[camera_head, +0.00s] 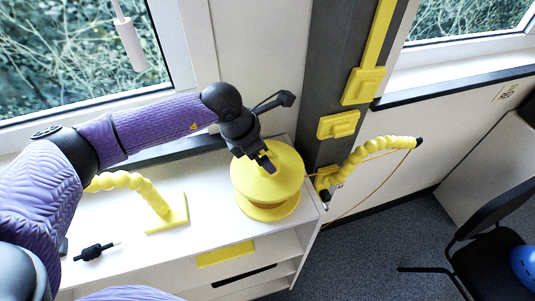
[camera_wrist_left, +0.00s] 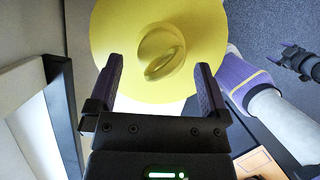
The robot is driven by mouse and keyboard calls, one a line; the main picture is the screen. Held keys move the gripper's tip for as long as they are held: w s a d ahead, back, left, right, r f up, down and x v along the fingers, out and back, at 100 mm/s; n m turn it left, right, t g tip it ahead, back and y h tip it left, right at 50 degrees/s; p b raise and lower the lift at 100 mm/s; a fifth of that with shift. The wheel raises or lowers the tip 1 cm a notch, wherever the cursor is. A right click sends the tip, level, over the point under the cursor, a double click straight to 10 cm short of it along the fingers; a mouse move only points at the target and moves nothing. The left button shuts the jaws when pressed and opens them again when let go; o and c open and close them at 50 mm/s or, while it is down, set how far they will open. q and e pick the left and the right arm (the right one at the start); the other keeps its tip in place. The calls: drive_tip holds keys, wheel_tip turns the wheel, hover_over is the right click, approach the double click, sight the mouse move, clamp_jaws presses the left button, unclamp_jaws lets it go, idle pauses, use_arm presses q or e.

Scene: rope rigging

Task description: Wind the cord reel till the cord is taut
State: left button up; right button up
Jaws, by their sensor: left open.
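The yellow cord reel (camera_head: 285,160) stands on the white cabinet top, its round top flange facing up. In the left wrist view the flange (camera_wrist_left: 115,35) fills the upper middle, with a raised oval knob (camera_wrist_left: 165,62) on it. My left gripper (camera_head: 268,163) is over the reel, open, its two fingers on either side of the knob with gaps showing. A thin orange cord (camera_head: 368,158) runs to the tip of a yellow beaded arm (camera_head: 365,155); a length (camera_head: 375,197) bows down from the tip. A dark end piece (camera_wrist_left: 298,60), apparently my right gripper, shows at right; its jaws are unclear.
Another yellow beaded arm on a plate (camera_head: 172,215) and a small black part (camera_head: 95,252) are on the cabinet top (camera_head: 130,228) at left. A dark post (camera_head: 335,75) with yellow blocks rises behind the reel. A black chair (camera_head: 485,225) stands right on open carpet.

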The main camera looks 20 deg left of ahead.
sight(267, 174)
use_arm(q)
drive_tip(key=x, duration=0.3)
drive_tip(key=shift+f, duration=0.2)
clamp_jaws()
